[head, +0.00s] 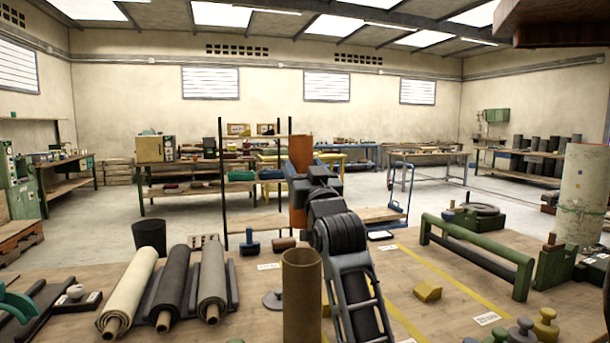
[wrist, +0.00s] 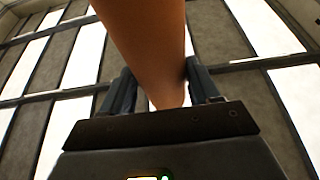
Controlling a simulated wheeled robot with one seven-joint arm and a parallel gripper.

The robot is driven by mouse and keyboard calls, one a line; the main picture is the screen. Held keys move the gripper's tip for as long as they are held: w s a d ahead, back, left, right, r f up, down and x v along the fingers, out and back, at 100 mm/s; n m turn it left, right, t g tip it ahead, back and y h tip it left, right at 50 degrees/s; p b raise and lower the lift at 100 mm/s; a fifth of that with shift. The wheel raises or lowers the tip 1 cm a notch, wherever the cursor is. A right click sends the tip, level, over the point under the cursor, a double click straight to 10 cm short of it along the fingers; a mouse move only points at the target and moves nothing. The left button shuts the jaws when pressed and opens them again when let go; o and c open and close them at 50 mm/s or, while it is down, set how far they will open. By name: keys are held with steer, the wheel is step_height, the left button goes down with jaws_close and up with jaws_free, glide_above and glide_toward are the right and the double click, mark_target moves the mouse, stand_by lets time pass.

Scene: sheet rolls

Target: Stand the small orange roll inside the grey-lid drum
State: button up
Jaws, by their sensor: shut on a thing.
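My gripper (head: 314,178) is shut on the small orange roll (head: 300,152) and holds it nearly upright in the air, above and behind the open brown drum (head: 302,305). In the wrist view the roll (wrist: 145,35) runs between the two dark fingers of my gripper (wrist: 160,85). The drum stands upright on the bench at the front middle. Its inside is mostly hidden from this angle. A grey lid (head: 272,300) with a knob lies on the bench just left of it. My arm hides part of the bench right of the drum.
Several large sheet rolls (head: 170,287) lie left of the drum. A black bin (head: 150,238) stands behind them. A yellow block (head: 428,289), a green frame (head: 476,252) and knobbed weights (head: 546,323) are to the right. Bare bench lies between the yellow block and the green frame.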

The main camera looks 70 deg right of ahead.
mark_target(308, 272)
steer(key=shift+f+b, duration=7.9)
steer(key=shift+f, duration=3)
steer(key=o, duration=1.5)
steer(key=shift+o, duration=0.3)
steer(key=shift+s, duration=0.1)
steer(key=shift+d+f, duration=0.1)
steer(key=v, duration=0.3)
steer(key=r+b+v, duration=0.1)
steer(key=v, duration=0.2)
steer(key=shift+s+a+r, duration=0.15)
steer(key=shift+s+a, duration=0.05)
steer(key=shift+a, duration=0.05)
steer(key=shift+s+a+r, duration=0.2)
steer(key=shift+s+a, duration=0.25)
steer(key=shift+a, duration=0.2)
